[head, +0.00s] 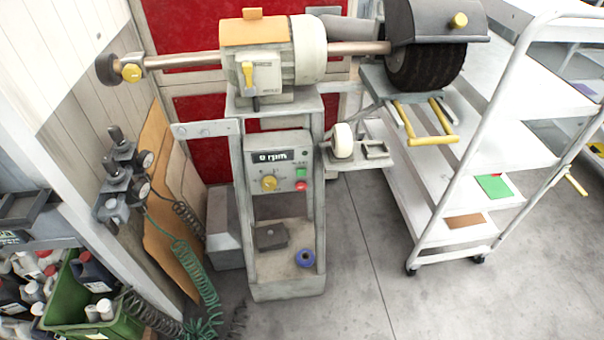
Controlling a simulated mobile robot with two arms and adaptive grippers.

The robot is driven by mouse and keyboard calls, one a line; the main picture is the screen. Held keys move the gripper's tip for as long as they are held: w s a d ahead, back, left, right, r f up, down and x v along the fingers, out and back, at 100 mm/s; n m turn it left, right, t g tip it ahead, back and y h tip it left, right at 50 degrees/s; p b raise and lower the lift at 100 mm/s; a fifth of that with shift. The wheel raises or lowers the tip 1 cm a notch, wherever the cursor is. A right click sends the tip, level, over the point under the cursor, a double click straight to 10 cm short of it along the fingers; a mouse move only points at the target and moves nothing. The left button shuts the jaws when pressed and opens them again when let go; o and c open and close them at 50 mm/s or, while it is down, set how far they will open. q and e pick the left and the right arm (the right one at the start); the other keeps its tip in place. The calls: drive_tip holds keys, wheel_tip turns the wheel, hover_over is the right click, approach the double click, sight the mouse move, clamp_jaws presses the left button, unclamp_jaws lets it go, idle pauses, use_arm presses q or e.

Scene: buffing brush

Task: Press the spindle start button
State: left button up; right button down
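The buffing machine (274,62) stands on a grey pedestal in the middle of the head view. Its control panel (279,150) faces me on the pedestal's front. The panel has a display (272,156) that reads "0 rpm", a yellow knob (268,183), a green button (301,172) and a red button (301,186) just below it. The button labels are too small to read. A large dark brush wheel (427,66) sits under a hood at the right end of the shaft. Neither of my grippers is in view.
A white shelf cart (471,190) stands at the right. Air regulators with coiled hoses (185,262) hang at the left, above a green crate (70,318) of bottles. A small white roller (342,141) sits on a side bracket. The floor (365,280) right of the pedestal is clear.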

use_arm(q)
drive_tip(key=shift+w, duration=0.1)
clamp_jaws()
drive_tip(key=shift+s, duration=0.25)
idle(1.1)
